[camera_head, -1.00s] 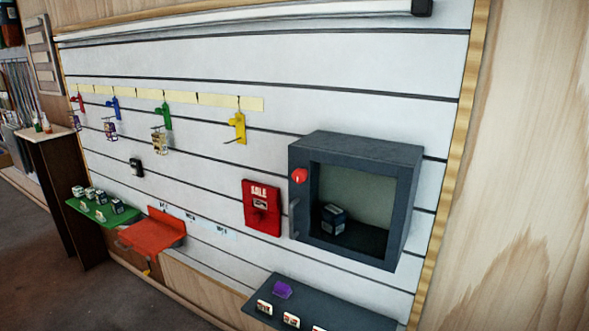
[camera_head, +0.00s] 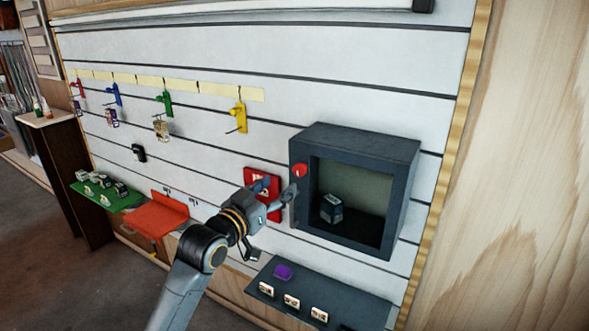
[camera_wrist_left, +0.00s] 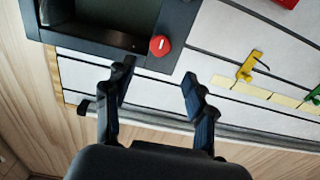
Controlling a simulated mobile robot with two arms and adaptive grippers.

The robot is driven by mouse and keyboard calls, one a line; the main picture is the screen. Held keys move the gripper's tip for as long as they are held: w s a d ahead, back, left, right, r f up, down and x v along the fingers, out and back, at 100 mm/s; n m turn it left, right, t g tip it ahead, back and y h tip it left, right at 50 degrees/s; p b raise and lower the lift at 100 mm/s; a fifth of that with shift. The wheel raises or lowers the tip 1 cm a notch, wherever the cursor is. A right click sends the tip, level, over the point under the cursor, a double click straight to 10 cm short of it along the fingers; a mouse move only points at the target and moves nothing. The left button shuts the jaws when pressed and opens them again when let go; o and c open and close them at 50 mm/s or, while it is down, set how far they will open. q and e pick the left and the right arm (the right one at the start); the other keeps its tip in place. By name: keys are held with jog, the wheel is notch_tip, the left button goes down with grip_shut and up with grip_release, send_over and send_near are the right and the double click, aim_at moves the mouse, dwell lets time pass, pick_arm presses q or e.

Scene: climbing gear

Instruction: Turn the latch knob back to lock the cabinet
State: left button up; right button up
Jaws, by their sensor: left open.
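The dark grey cabinet (camera_head: 345,245) hangs on the slatted wall, with a small dark box (camera_head: 331,208) inside it. The red round latch knob (camera_head: 299,170) sits on the left side of its front frame and bears a small pale mark. My left gripper (camera_head: 276,190) is just below and left of the knob, open and empty. In the left wrist view the knob (camera_wrist_left: 159,45) appears beyond the gap between the spread fingers, apart from both, and the cabinet (camera_wrist_left: 95,45) fills the upper left. My right gripper is not in view.
A red sale sign (camera_head: 262,178) hangs behind my left gripper. A dark shelf (camera_head: 350,303) with a purple item (camera_head: 284,272) and several small tags is below the cabinet. A yellow hook (camera_head: 238,117), an orange shelf (camera_head: 160,215) and a green shelf (camera_head: 100,198) are to the left.

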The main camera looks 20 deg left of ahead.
aim_at(298, 170)
pick_arm(q)
jog(key=w, duration=0.2)
jog(key=w+d+p, duration=0.1)
jog(key=w, duration=0.5)
jog(key=shift+w+d+p, duration=0.25)
jog(key=shift+d+p, duration=0.1)
jog(key=shift+p, duration=0.05)
jog(key=shift+c, duration=0.2)
jog(key=c, duration=1.1)
